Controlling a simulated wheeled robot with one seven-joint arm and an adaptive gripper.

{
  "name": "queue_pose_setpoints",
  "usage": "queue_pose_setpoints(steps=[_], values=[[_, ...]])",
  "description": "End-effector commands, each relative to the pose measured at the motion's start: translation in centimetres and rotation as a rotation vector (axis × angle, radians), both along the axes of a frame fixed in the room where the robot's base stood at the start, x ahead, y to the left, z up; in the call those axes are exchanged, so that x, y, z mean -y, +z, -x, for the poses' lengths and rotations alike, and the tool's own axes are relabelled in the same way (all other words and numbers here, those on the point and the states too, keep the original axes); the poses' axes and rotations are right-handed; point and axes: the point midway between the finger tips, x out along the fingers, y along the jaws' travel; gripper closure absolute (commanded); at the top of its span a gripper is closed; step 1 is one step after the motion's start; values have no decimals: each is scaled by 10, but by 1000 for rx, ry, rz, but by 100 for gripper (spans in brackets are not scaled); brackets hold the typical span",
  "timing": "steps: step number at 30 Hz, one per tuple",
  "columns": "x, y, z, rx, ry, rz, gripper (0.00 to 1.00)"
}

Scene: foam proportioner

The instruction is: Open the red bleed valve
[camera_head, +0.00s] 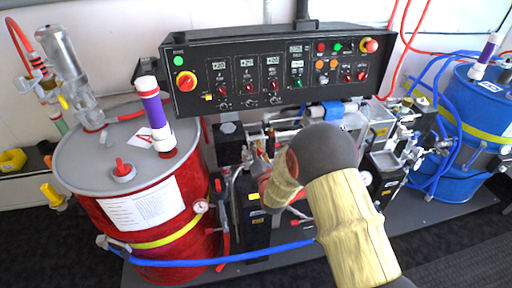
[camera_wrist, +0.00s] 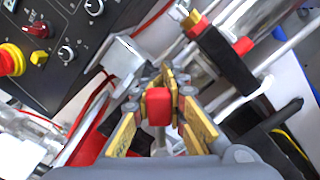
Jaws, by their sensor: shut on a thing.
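A small red valve handle (camera_wrist: 159,107), which looks like the bleed valve, sits in the middle of the wrist view. My gripper (camera_wrist: 168,85) has its yellow-padded fingers closed around it, one on each side. A metal stem shows just below the red part. In the head view my yellow-sleeved arm reaches into the centre of the machine, below the control panel, and hides the valve and most of my gripper. How far the valve is turned cannot be told.
A black control panel (camera_head: 265,105) overhangs the work area. A red drum (camera_head: 165,232) stands left and a blue drum (camera_head: 478,105) right. A blue hose (camera_head: 225,259) crosses low in front. In the wrist view, a black bar (camera_wrist: 224,58) and pipes lie close right of my fingers.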

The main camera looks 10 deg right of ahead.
Motion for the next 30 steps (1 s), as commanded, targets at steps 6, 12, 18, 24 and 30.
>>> queue_pose_setpoints(steps=[6, 12, 18, 24, 30], values=[[-1, 1, -1, 2, 2, 3, 100], [-1, 1, -1, 3, 3, 2, 85], [-1, 1, 0, 1, 1, 2, 74], [0, 0, 0, 1, 1, 2, 65], [0, 0, 0, 1, 1, 2, 65]])
